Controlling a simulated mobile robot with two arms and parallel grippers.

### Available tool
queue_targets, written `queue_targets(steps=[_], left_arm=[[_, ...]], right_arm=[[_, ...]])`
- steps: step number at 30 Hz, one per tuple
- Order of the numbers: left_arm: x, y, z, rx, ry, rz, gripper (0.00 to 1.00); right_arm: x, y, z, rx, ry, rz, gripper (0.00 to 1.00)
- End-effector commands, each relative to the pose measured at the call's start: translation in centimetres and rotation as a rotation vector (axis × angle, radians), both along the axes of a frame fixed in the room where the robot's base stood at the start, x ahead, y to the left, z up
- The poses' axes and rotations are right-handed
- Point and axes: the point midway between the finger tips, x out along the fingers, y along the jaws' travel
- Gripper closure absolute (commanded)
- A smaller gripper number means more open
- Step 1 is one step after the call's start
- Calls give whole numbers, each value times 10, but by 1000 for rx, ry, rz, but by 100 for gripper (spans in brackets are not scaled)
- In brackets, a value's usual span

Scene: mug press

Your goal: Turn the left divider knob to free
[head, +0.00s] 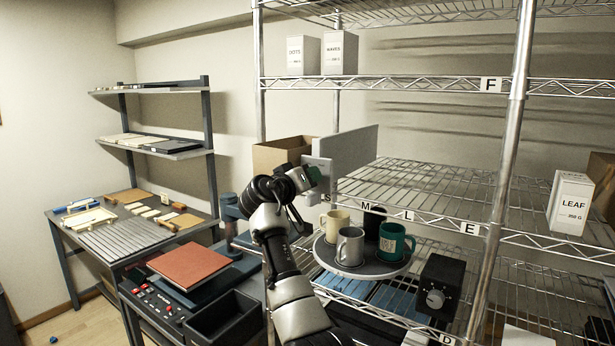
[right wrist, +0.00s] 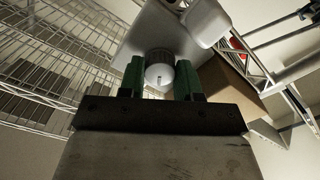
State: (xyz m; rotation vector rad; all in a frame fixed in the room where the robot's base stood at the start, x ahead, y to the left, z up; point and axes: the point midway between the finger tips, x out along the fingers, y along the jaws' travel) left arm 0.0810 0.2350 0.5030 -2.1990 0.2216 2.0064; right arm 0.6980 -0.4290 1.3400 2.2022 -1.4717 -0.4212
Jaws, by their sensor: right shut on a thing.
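The left divider knob (right wrist: 160,69) is round, with a pale face and a darker grey rim. It sits on a light grey plate (right wrist: 150,28) in the right wrist view. The green fingers of my right gripper (right wrist: 160,82) are on both sides of the knob and shut on it. In the head view my right gripper (head: 316,174) is at the grey divider panel (head: 350,148) at the left end of the middle shelf. There my gripper hides the knob, and its pointer cannot be read. My left gripper is out of view.
A cardboard box (head: 278,154) stands close behind my right gripper. Below it, a round tray (head: 350,266) bears several mugs. A black box with a dial (head: 436,296) is right of the tray. The wire shelf (head: 430,190) right of the divider is mostly clear.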

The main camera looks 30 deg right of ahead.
Motion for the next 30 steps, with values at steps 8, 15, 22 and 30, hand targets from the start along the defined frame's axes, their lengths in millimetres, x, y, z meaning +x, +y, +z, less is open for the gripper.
queue_targets(steps=[8,15,22,30], left_arm=[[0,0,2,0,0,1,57],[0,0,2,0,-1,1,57],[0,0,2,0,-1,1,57],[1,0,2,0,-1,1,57]], right_arm=[[0,0,3,-23,39,2,90],[0,0,3,-24,43,2,90],[0,0,3,-23,42,1,53],[0,0,1,-21,43,1,41]])
